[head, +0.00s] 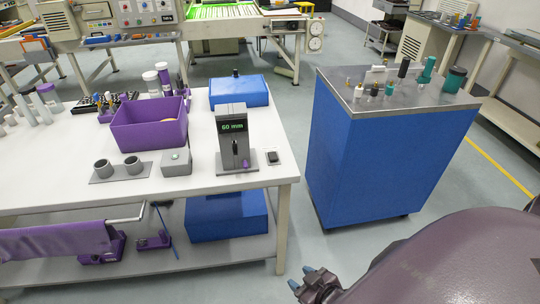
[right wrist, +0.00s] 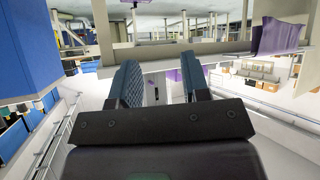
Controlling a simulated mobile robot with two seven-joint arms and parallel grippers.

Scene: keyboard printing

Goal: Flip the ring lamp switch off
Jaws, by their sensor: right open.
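No ring lamp can be told for certain in the head view. A grey box (head: 177,163) with a small pale button on top sits further left. My right gripper (head: 302,279) is open and empty, low in front of the table's right end and apart from it. Its two blue-padded fingers also show spread in the right wrist view (right wrist: 161,80). My left gripper is out of view.
A purple bin (head: 150,128), a blue case (head: 240,91) and two grey cups on a plate (head: 92,179) stand on the table. A blue cabinet (head: 385,160) with bottles and stamps on top stands to the right. Open floor lies between table and cabinet.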

